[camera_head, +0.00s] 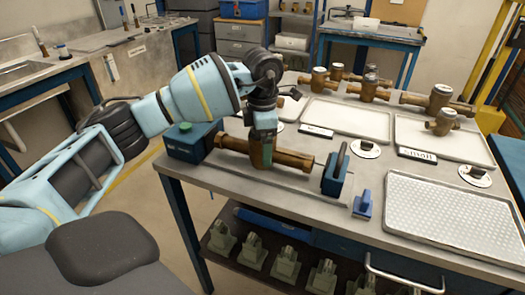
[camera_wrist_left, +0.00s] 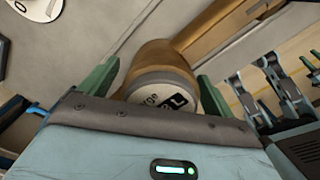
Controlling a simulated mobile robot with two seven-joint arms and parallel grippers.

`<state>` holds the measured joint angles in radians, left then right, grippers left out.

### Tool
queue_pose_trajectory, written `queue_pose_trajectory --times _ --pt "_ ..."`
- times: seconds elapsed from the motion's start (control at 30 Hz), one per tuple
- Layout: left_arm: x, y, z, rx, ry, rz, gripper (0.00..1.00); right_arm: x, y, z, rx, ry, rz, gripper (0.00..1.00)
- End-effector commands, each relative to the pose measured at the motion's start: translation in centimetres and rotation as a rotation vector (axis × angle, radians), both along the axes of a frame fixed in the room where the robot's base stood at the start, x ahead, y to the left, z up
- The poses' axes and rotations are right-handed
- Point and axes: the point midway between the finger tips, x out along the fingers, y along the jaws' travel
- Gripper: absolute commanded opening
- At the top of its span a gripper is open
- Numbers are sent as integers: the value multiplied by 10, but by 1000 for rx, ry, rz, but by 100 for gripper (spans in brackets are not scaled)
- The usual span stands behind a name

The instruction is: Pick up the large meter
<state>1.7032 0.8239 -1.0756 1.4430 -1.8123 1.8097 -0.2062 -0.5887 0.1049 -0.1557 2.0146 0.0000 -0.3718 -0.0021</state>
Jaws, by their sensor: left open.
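A long brass meter (camera_head: 293,159) lies in the test bench on the near left of the table, between a dark teal block and a blue upright clamp. My left gripper (camera_head: 263,155) points down over its middle and hides the meter's body in the head view. In the left wrist view, the meter's round body with a white dial (camera_wrist_left: 165,92) sits between the two green fingers of my left gripper (camera_wrist_left: 156,84). The fingers are apart, one on each side of the body; whether they touch it, I cannot tell. My right gripper is not in view.
The teal block (camera_head: 190,141) and blue clamp (camera_head: 336,172) stand at the meter's two ends. Several brass meters (camera_head: 367,86) stand at the table's back, near white trays (camera_head: 347,120). A "Small" label (camera_head: 416,155) and a textured tray (camera_head: 455,215) are on the right.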

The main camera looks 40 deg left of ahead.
Motion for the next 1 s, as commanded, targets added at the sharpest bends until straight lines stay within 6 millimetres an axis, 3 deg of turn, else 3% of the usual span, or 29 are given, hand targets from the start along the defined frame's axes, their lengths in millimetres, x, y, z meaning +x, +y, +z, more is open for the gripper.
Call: queue_pose_trajectory --times 0.2,0.87,1.0 --pt "0 0 0 0 0 0 88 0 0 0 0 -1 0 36" --pt "0 0 0 0 0 0 2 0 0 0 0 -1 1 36" --pt "1 0 3 -3 -7 0 0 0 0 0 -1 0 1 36"
